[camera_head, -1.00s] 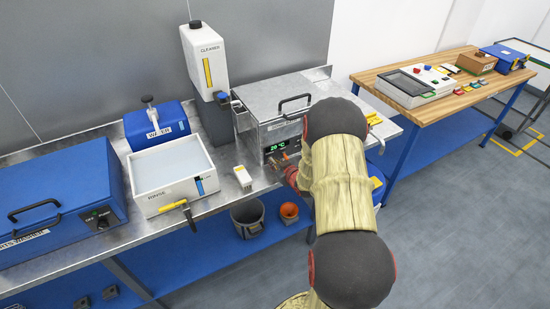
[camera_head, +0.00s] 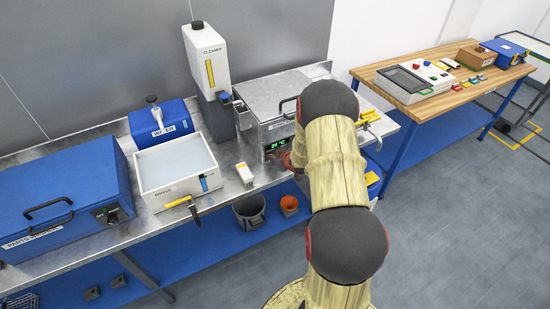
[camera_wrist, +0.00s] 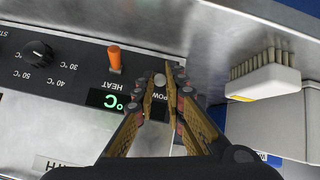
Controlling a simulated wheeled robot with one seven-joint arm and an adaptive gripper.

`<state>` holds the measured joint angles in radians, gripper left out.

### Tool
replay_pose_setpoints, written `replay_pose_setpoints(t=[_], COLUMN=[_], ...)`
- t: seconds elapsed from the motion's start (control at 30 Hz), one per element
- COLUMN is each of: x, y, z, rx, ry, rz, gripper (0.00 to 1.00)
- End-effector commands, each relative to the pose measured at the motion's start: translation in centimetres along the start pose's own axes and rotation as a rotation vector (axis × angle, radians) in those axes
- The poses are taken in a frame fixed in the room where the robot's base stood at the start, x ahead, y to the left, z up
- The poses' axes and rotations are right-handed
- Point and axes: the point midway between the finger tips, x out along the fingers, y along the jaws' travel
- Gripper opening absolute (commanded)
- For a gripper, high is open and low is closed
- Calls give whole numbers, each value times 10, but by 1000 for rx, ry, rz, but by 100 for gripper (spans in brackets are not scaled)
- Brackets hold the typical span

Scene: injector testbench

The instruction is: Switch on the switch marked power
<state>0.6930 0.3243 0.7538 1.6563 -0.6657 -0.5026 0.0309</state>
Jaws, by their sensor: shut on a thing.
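The bath's control panel (camera_wrist: 75,70) shows upside down in the wrist view. The power switch (camera_wrist: 159,80) is a small pale round-ended piece beside a partly covered label that reads "POW". My gripper (camera_wrist: 166,78) has its fingertips close together around it, shut on it. Which way the switch is set cannot be told. An orange-capped heat switch (camera_wrist: 114,58) stands beside it. The green display (camera_wrist: 108,101) is lit and partly covered by a finger. In the head view, the bath (camera_head: 262,125) is a steel box with a lit display (camera_head: 276,144); my arm hides the fingertips.
A white brush (camera_wrist: 262,78) lies near the panel on the bench; it also shows in the head view (camera_head: 245,173). The rinse tray (camera_head: 180,187) stands left of it. A dial knob (camera_wrist: 38,52) is farther along the panel. A wooden table (camera_head: 435,100) stands right.

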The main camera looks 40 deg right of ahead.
Motion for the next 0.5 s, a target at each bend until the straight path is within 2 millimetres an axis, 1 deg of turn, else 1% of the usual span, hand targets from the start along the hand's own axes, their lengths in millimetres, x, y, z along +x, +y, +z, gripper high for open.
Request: replay_pose_setpoints(t=[0.07, 0.1, 0.4, 0.5], x=[0, 0, 0, 0], y=[1, 1, 0, 0], z=[-1, -1, -1, -1], rx=[-1, -1, 0, 0], ry=[2, 2, 1, 1], rz=[1, 1, 1, 1], gripper=[0, 12, 29, 30])
